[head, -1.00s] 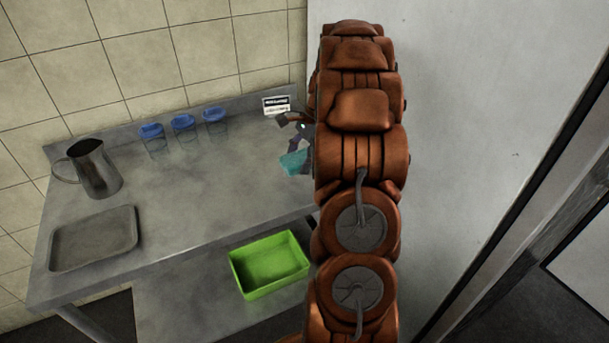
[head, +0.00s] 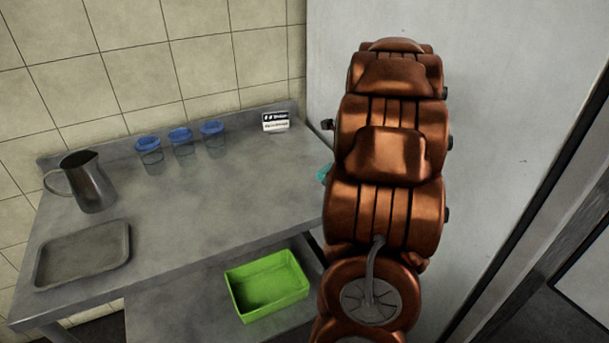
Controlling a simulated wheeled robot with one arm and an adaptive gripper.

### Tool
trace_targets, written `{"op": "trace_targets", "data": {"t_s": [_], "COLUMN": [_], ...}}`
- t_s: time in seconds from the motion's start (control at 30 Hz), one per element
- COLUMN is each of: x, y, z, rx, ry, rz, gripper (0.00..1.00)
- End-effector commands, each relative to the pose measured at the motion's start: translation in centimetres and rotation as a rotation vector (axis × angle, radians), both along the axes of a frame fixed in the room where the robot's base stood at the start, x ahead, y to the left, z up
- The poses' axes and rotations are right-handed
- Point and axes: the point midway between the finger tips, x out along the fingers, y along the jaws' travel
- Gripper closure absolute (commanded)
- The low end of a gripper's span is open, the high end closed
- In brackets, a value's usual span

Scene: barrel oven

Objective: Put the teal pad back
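Only a small edge of the teal pad (head: 324,172) shows in the head view, at the left side of my copper arm, near the right end of the steel table (head: 220,220). The arm hides the rest of it. My gripper (head: 327,125) is almost wholly hidden behind the arm; only a small dark part that seems to belong to it shows above the pad. I cannot see its fingers, nor whether they touch the pad.
A small black-and-white sign (head: 275,122) stands at the table's back right. Several blue-lidded cups, including one cup (head: 212,138), stand along the back. A metal pitcher (head: 88,182) and grey tray (head: 83,255) are at left. A green bin (head: 267,285) sits on the lower shelf. Midtable is clear.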

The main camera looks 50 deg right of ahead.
Motion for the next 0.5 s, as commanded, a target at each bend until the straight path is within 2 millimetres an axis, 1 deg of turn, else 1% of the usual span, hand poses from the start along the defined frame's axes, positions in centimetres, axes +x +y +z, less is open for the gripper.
{"op": "trace_targets", "data": {"t_s": [0.03, 0.3, 0.4, 0.5], "x": [1.2, 6.8, 8.4, 9.4], "y": [0.3, 1.4, 1.8, 2.0], "z": [0.0, -0.4, -0.8, -0.9], "rx": [0.0, -0.001, 0.002, 0.001], "ry": [0.002, 0.0, 0.002, 0.002], "rz": [0.004, 0.005, 0.004, 0.004], "gripper": [0.89, 0.89, 0.89, 0.89]}}
